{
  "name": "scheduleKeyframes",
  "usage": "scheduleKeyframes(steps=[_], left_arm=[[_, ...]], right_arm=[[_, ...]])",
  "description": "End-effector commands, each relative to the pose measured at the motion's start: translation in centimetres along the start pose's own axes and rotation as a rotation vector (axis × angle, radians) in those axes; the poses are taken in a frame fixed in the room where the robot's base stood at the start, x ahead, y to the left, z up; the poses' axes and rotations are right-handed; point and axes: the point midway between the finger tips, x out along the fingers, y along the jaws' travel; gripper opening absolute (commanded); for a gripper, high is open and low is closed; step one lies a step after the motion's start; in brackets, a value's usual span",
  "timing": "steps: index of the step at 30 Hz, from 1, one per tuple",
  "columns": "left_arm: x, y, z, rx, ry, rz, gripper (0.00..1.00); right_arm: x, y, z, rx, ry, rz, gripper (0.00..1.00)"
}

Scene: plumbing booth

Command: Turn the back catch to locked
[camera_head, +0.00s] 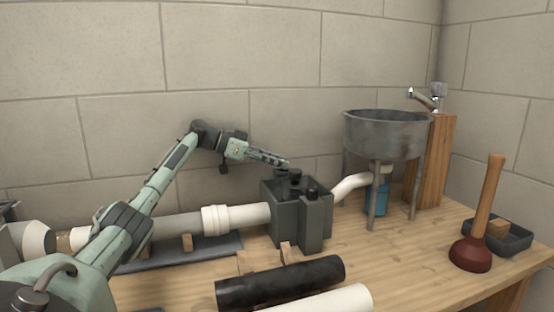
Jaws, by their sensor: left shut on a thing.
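A dark grey box (283,212) stands on the wooden bench, with white pipes entering it on both sides. Small dark catches stick up from its top. The back catch (295,177) is near the rear of the lid, and a front catch (312,193) stands nearer to me. My left gripper (286,164) reaches in from the left over the box's rear edge and is shut on the back catch. Its fingertips partly hide the catch, and I cannot read which way the catch is turned. My right gripper is not in view.
A metal basin (386,136) on legs stands right of the box, with a tap (430,97) on a wooden post behind it. A black pipe (280,282) and a white pipe (335,300) lie in front. A plunger (472,252) and a dark tray (512,240) are at right.

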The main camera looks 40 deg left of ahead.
Motion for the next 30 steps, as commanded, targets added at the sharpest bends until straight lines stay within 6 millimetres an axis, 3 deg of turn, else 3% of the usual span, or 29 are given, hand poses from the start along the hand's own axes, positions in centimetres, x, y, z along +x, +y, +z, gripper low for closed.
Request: scheduleKeyframes(steps=[13,14,18,30], left_arm=[[0.2,0.2,0.3,-0.001,-0.007,0.009,0.0],[0.2,0.2,0.3,-0.002,-0.008,0.009,0.28],[0.2,0.1,0.3,-0.002,-0.007,0.008,0.46],[-0.8,0.0,0.2,-0.001,-0.004,0.003,0.46]], right_arm=[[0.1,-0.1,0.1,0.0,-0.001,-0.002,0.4],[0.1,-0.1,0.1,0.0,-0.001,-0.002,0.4],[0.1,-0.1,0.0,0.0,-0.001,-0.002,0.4],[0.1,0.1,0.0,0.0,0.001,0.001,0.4]])
